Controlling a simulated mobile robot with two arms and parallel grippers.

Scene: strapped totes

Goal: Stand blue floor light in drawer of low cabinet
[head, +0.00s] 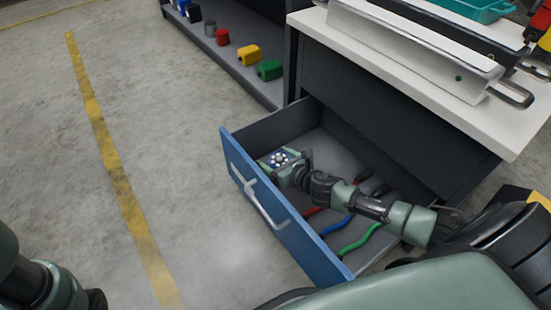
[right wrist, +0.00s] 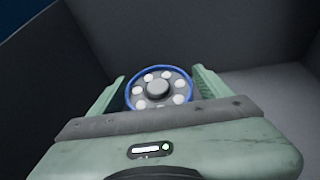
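The blue floor light (head: 281,157) is a round disc with a blue rim and several white lamps around a grey hub. In the right wrist view the light (right wrist: 158,90) is between the two green fingers of my right gripper (right wrist: 157,88), which appear to touch its rim on both sides. My right gripper (head: 277,160) is inside the open drawer (head: 248,175), near its far left corner. The drawer has a blue front with a pale handle and belongs to the dark low cabinet (head: 375,110). I cannot tell whether the light touches the drawer floor. My left gripper is out of view.
Tools with red, blue and green handles (head: 360,240) lie in the drawer's near part. A long metal case (head: 410,45) and a teal bin (head: 483,9) sit on the white cabinet top (head: 395,75). Coloured parts (head: 248,55) stand on a low shelf. Floor at left is clear.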

